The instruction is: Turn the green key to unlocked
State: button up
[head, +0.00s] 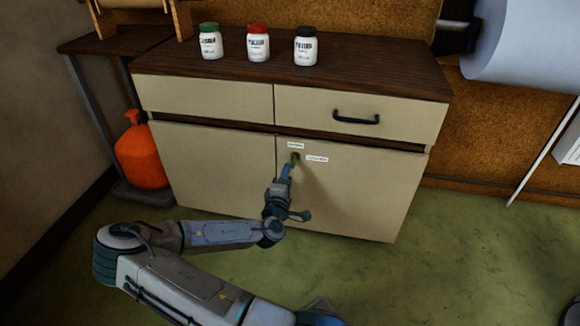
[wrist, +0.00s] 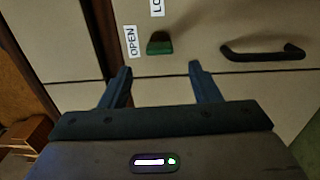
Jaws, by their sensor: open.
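The green key (head: 295,158) sits in the cabinet's right door, near its upper left corner. In the wrist view the key (wrist: 159,46) shows as a small green block, just beyond the fingertips and between their lines. One white label reads OPEN (wrist: 131,41); a second label starting LO (wrist: 157,7) is cut off by the frame edge. I cannot tell which label the key points to. My gripper (wrist: 160,70) is open and empty, its two fingers either side of the key's line and apart from it. In the head view my gripper (head: 287,171) hides part of the door.
A dark handle (wrist: 265,50) is right of the key in the wrist view. The drawer above has a black handle (head: 356,117). Several lidded jars, including a red-lidded one (head: 258,43), stand on the cabinet top (head: 380,72). An orange container (head: 141,155) is at left.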

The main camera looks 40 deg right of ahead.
jog(key=p+v, duration=0.1)
jog(key=v, duration=0.6)
dwell(0.4)
